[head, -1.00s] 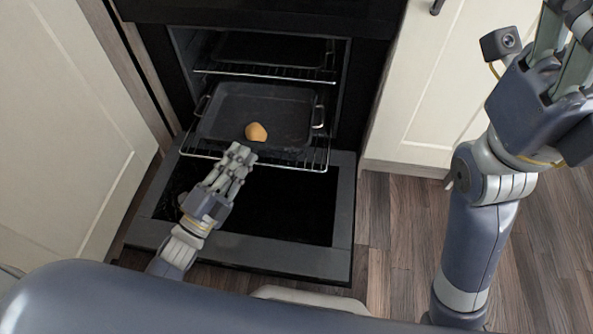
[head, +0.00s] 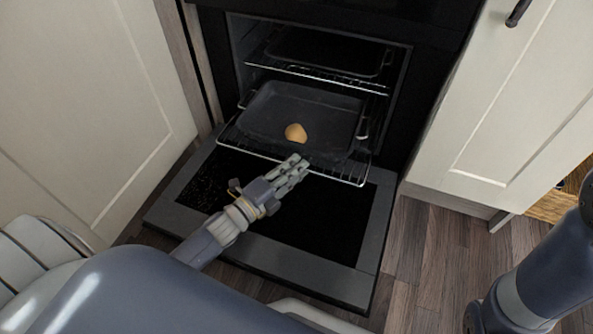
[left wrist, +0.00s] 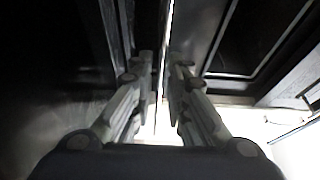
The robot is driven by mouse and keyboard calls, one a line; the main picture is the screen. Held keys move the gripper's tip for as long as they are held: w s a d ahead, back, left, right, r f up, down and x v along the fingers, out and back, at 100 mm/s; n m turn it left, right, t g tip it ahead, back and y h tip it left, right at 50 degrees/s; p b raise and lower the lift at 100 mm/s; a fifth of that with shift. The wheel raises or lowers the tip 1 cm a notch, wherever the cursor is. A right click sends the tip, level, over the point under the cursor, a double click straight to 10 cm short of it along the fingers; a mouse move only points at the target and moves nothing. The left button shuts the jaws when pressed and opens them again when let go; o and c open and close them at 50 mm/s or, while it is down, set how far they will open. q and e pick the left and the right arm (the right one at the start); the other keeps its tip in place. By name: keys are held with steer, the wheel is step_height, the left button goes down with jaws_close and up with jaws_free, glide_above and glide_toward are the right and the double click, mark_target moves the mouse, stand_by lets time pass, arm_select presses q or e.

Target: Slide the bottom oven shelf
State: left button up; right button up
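The bottom oven shelf (head: 340,179) is a wire rack that sticks out of the oven above the open door. A dark roasting tray (head: 262,105) with metal handles rests on it, holding a small orange-brown rounded item (head: 295,133). My left gripper (head: 301,165) is at the middle of the shelf's front bar. In the left wrist view, its fingers (left wrist: 160,85) lie close together along a thin bright bar between them and look shut on it. The exact contact is dark. My right gripper is out of view; only part of that arm shows at the lower right.
The oven door (head: 320,265) is folded down below the shelf. An upper rack (head: 300,70) with another dark tray sits inside the oven. Cream cupboards stand left (head: 85,110) and right (head: 500,120). Wooden floor (head: 435,245) is bare at the right.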

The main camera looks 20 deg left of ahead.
arm_select(q)
steer(key=shift+w+d, duration=0.1)
steer(key=shift+w, duration=0.25)
jaws_close()
